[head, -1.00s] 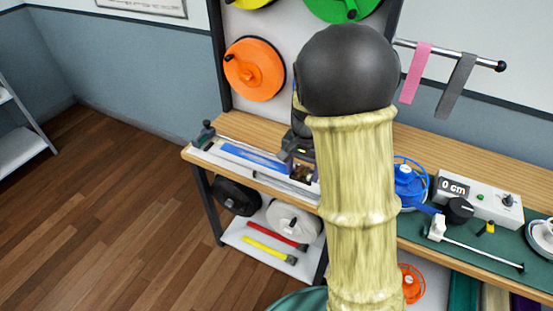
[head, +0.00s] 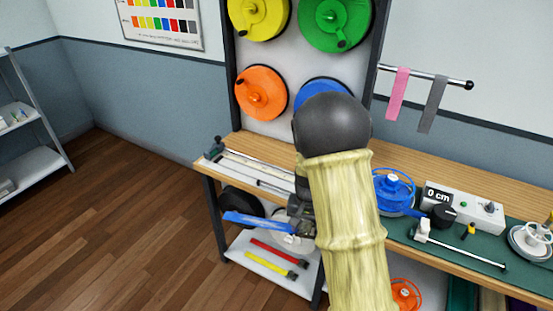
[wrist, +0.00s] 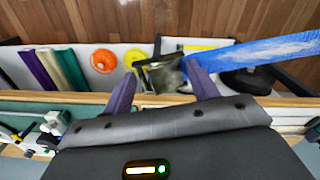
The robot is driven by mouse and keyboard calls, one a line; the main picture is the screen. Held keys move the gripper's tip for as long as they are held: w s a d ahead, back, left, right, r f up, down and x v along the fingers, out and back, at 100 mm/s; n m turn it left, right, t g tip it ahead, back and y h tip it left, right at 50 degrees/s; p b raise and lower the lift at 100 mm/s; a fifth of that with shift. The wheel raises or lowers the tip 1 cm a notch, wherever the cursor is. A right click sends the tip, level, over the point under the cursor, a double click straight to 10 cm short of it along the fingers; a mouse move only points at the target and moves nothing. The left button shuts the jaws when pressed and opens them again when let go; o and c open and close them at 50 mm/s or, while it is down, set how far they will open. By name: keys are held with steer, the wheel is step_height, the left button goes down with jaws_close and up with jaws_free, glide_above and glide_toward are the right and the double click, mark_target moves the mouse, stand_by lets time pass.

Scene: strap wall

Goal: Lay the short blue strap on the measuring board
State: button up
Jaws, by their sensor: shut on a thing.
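The short blue strap (head: 258,222) is held out in front of the bench, off its front edge, pointing left from my gripper (head: 298,226). In the wrist view the strap (wrist: 255,50) runs to the upper right. My gripper (wrist: 160,78) is shut on its dark, shiny buckle end (wrist: 160,72), between two purple fingers. The measuring board (head: 240,163) is a long pale strip at the left end of the wooden bench top. Its right part is hidden behind my arm. The strap is apart from the board, lower and nearer to me.
A lower shelf (head: 248,258) holds a red strap (head: 279,250), a yellow strap (head: 271,265) and dark and white reels. A blue reel (head: 393,190) and a meter reading 0 cm (head: 462,206) stand right on the bench. Pink and grey straps hang from a rod (head: 425,76).

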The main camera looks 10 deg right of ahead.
step_height(320, 180, down, 16)
steer(key=s+n, duration=0.1)
steer(key=n, duration=0.3)
steer(key=shift+s+a, duration=0.3)
steer(key=shift+s, duration=0.1)
steer(key=shift+d, duration=0.1)
